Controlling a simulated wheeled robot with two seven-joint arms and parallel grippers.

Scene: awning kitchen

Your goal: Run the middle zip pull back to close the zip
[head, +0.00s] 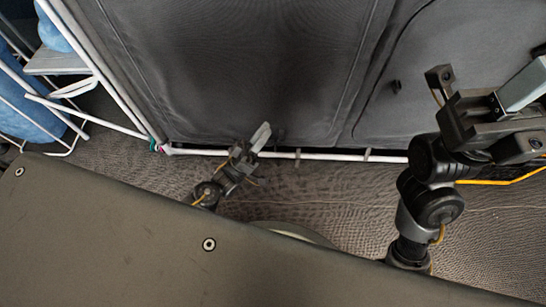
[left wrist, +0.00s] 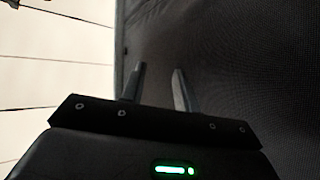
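A dark grey fabric panel (head: 250,65) fills the upper middle of the head view, with straight seam lines and a curved line at right. Which line is the middle zip is not clear. A small dark piece (head: 395,87) sits on the right panel; I cannot tell if it is a zip pull. My left gripper (head: 262,135) is at the panel's lower edge. In the left wrist view its fingers (left wrist: 160,68) stand apart with nothing visible between them, facing the dark fabric (left wrist: 235,65). My right gripper (head: 482,82) has widely parted jaws and is empty, before the right panel.
A white tube (head: 300,155) runs along the panel's foot. A white rack (head: 75,88) with blue items (head: 28,108) stands at left. Brown textured floor (head: 340,195) lies below. A dark flat surface (head: 110,240) of unclear kind covers the lower left.

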